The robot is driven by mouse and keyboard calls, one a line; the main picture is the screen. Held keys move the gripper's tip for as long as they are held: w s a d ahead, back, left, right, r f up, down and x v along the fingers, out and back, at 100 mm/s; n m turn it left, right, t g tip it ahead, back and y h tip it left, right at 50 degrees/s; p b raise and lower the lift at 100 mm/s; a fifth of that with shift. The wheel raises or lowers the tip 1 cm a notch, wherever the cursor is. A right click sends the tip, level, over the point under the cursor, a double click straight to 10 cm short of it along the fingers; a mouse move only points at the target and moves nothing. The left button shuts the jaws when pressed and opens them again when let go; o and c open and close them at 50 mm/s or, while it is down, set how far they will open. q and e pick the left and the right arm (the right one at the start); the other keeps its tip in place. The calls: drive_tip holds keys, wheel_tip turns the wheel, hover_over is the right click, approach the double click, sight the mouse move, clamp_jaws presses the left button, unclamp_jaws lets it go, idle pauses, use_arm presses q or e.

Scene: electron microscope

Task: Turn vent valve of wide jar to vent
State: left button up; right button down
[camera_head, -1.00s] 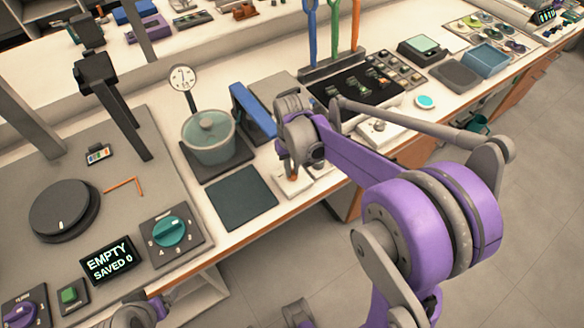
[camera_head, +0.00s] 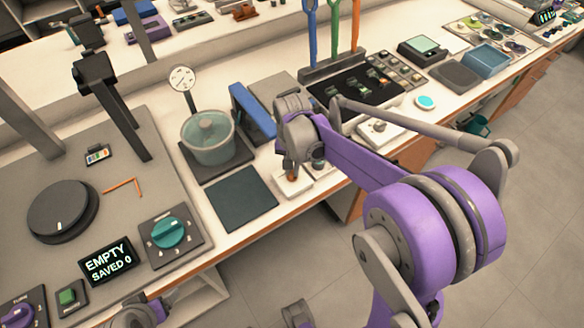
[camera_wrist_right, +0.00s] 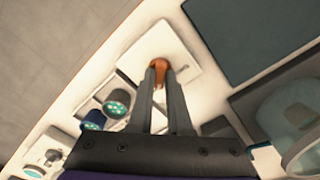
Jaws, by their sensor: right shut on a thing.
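The wide jar (camera_head: 208,132), a clear pot with a teal-tinted lid, stands on a dark base on the bench; part of it shows in the right wrist view (camera_wrist_right: 300,118). The vent valve is a small orange-brown knob (camera_wrist_right: 160,66) on a white plate (camera_wrist_right: 172,45), right of and in front of the jar. My right gripper (camera_wrist_right: 161,72) is shut on this knob, its fingertips at either side. In the head view my right gripper (camera_head: 291,172) largely hides the knob. Which way the valve points cannot be told.
A round gauge (camera_head: 182,78) stands behind the jar. A blue upright block (camera_head: 252,110) is between the jar and my right wrist. A dark square mat (camera_head: 240,200) lies in front of the jar. A console with a teal dial (camera_head: 168,232) is at left.

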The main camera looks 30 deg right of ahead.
sight(292, 172)
idle(0.3)
drive_tip(key=c, duration=0.9)
unclamp_jaws()
drive_tip(key=shift+o, duration=0.2)
wheel_tip(292, 172, up, 11)
drive_tip(key=p, duration=0.1)
drive_tip(key=shift+f, duration=0.1)
drive_tip(key=s+a+n+t+p, duration=0.2)
drive_tip(key=s+a+n, duration=0.1)
drive_tip(key=s, duration=0.5)
drive_tip(key=s+a+f+n+t+p, duration=0.1)
drive_tip(key=s+a+n+t+p, duration=0.2)
drive_tip(key=s+n, duration=0.2)
drive_tip(key=s, duration=0.3)
drive_tip(key=shift+a, duration=0.4)
